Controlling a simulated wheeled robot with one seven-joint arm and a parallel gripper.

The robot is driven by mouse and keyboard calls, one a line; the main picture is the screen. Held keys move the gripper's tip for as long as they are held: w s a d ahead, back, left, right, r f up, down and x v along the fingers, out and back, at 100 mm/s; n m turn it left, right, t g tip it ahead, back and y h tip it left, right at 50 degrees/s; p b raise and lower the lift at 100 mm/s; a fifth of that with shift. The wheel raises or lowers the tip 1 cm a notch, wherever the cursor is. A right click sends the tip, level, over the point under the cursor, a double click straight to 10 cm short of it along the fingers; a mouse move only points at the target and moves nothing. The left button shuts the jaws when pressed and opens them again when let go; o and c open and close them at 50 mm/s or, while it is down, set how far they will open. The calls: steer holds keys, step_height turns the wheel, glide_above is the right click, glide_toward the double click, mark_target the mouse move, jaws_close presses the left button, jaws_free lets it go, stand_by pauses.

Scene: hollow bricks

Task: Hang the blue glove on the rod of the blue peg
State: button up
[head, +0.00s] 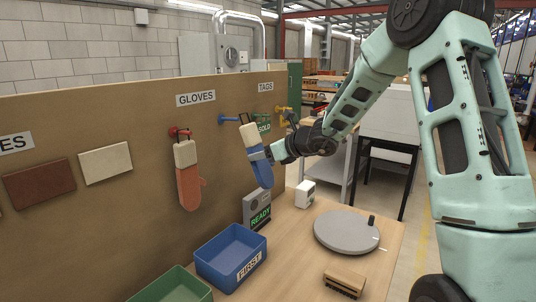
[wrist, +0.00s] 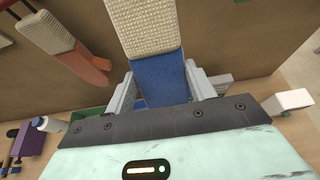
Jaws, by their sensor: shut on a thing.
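The blue glove (head: 261,172) has a cream cuff (head: 250,136) and hangs cuff up, slightly tilted, in front of the board. My gripper (head: 258,155) is shut on the glove just below the cuff. In the wrist view the blue part (wrist: 160,80) lies between my two fingers, with the cuff (wrist: 152,28) beyond them. The blue peg (head: 228,119) sticks out of the board to the left of the cuff top, under the GLOVES and TAGS signs, and its rod is bare. The glove looks apart from the peg. I cannot make out the blue peg in the wrist view.
A red glove (head: 189,180) hangs on the red peg (head: 180,132) to the left. A yellow peg (head: 281,110) and a green SOLD tag (head: 264,127) are at right. Below stand a READY box (head: 257,207), a blue bin (head: 232,256) and a grey turntable (head: 346,232).

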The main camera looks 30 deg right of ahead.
steer(key=shift+w+a+f+p, duration=0.15)
steer(key=shift+w+a, duration=0.25)
steer(key=shift+w, duration=0.5)
steer(key=shift+w+a+p, duration=0.25)
steer(key=shift+w+a, duration=0.1)
steer(key=shift+w, duration=0.55)
steer(key=shift+w+a+f+b, duration=0.15)
steer(key=shift+w+f+b, duration=0.4)
steer(key=shift+b, duration=0.4)
steer(key=o, duration=1.1)
